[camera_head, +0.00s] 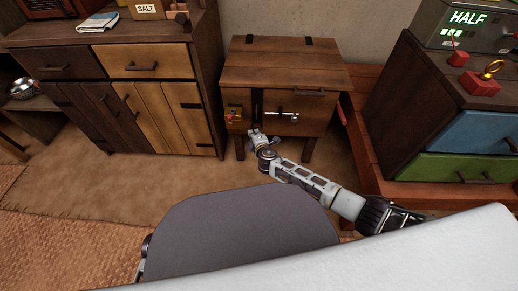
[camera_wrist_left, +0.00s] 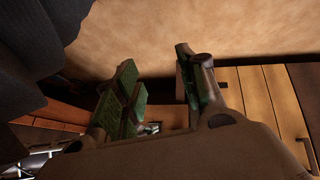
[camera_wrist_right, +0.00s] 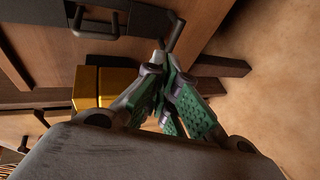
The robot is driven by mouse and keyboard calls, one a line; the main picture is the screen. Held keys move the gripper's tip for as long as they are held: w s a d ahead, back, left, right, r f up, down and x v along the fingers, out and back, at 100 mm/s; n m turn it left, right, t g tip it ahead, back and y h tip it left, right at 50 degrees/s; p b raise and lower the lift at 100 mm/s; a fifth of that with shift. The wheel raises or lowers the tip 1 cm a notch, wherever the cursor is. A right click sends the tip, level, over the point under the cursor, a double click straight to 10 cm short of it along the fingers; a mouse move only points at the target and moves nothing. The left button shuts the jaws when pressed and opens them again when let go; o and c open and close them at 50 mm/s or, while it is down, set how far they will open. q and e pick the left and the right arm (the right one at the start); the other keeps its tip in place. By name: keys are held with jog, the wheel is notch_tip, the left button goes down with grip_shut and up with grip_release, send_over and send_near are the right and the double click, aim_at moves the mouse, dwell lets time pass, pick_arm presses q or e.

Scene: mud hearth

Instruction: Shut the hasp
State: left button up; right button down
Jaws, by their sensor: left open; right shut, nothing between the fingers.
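A wooden chest (camera_head: 285,75) on short legs stands against the wall with its lid down. A dark upright strip (camera_head: 257,103), perhaps the hasp, runs down its front; I cannot tell whether it is fastened. A pale metal bar (camera_head: 282,115) lies across the front to its right. A brass-coloured block (camera_head: 235,118) is at the left; a brass block also shows in the right wrist view (camera_wrist_right: 88,88). My right gripper (camera_head: 252,134) is shut and empty, low before the chest, its tips (camera_wrist_right: 168,70) near a dark rod (camera_wrist_right: 174,36). My left gripper (camera_wrist_left: 165,85) is open and empty.
A wooden cabinet (camera_head: 130,62) with drawers stands close at the left. A dark unit (camera_head: 420,100) with blue and green drawers stands at the right, on a reddish wooden platform (camera_head: 365,150). The floor (camera_head: 150,180) before the cabinet is clear.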

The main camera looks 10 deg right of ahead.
pick_arm(q)
notch_tip(320, 180, up, 8)
jog(key=a+g+y+p, duration=0.1)
jog(key=a+p, duration=0.1)
jog(key=p, duration=0.1)
jog(key=shift+f+m, duration=0.15)
jog(key=shift+m, duration=0.15)
pick_arm(e)
jog(key=f+v, duration=0.1)
jog(key=v, duration=0.8)
jog(key=shift+s+r, duration=0.15)
jog(key=shift+s, duration=0.45)
pick_arm(q)
jog(key=shift+s+d+f, duration=0.1)
jog(key=shift+s+f, duration=0.05)
jog(key=shift+s, duration=0.1)
